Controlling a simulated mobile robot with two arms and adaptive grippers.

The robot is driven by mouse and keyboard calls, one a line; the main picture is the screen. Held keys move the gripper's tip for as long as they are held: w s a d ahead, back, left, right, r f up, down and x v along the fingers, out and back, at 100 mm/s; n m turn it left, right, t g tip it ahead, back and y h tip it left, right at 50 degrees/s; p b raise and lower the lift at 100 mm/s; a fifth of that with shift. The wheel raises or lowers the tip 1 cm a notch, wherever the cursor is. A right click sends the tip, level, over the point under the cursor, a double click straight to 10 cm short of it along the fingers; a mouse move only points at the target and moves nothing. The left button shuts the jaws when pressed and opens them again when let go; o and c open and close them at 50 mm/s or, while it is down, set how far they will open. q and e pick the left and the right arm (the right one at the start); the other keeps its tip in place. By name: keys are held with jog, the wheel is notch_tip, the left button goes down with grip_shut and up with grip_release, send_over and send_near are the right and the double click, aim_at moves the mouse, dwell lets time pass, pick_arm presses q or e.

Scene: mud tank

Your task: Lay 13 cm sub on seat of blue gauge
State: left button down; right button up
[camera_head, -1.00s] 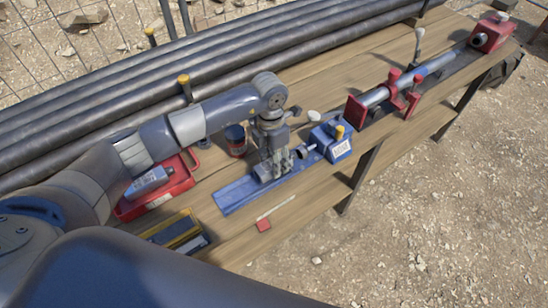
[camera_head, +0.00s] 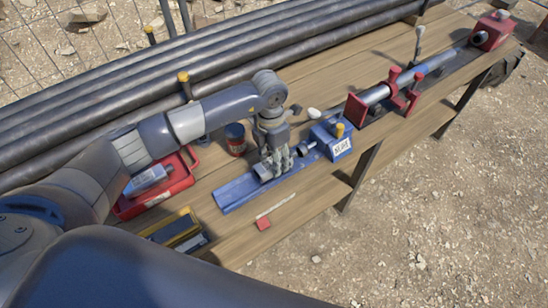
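The blue gauge (camera_head: 236,193) lies on the wooden bench, a long blue bed with a labelled blue block (camera_head: 339,149) at its right end. My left gripper (camera_head: 280,165) points down over the middle of the bed, with its fingers close around a short grey cylinder, the sub (camera_head: 264,172). The sub lies level along the bed, low at the seat; the fingers hide much of it, and I cannot tell whether it fully touches. Its length cannot be read. A thin metal plunger (camera_head: 308,147) reaches from the block towards the fingers. My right gripper is not in view.
A red tray (camera_head: 182,183) with a bottle and a yellow-edged dark box (camera_head: 180,222) stand left. Long pipes (camera_head: 100,105) line the back. A red-clamped rod assembly (camera_head: 405,95) is at right. A red-ended strip (camera_head: 264,224) lies in front.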

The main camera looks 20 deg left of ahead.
pick_arm(q)
jog(key=shift+f+b, duration=0.3)
jog(key=c, duration=0.8)
grip_release()
jog(key=o, duration=0.3)
jog(key=shift+f, duration=0.1)
jog(key=shift+o, duration=0.2)
